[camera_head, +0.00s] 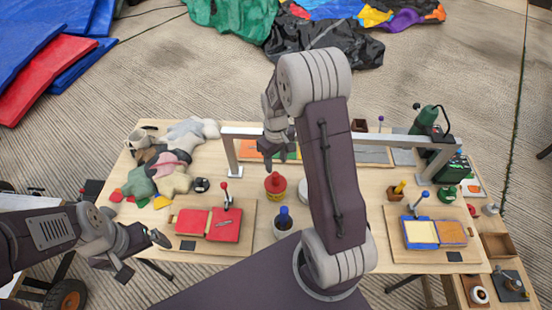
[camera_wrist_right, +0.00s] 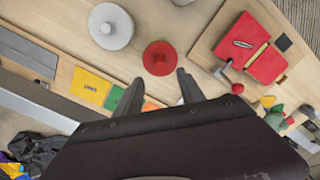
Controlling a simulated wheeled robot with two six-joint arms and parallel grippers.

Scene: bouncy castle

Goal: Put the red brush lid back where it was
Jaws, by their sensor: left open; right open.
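A round red lid with a small knob (camera_head: 275,181) is on a red and yellow pot in the middle of the table. In the right wrist view it shows as a red disc (camera_wrist_right: 160,58) just beyond the fingertips. I cannot tell whether this is the red brush lid. My right gripper (camera_head: 275,161) is open and empty above and behind the pot; its fingers also show in the right wrist view (camera_wrist_right: 158,86). My left gripper (camera_head: 142,257) is open and empty, off the table's front left edge.
A red tray (camera_head: 209,222) with a red-knobbed tool lies left on a board. A blue-topped pot (camera_head: 283,221) stands in front; a pale round lid (camera_wrist_right: 110,27) is beside the red pot. A metal gantry (camera_head: 235,131) spans the back. My right arm hides the table's middle right.

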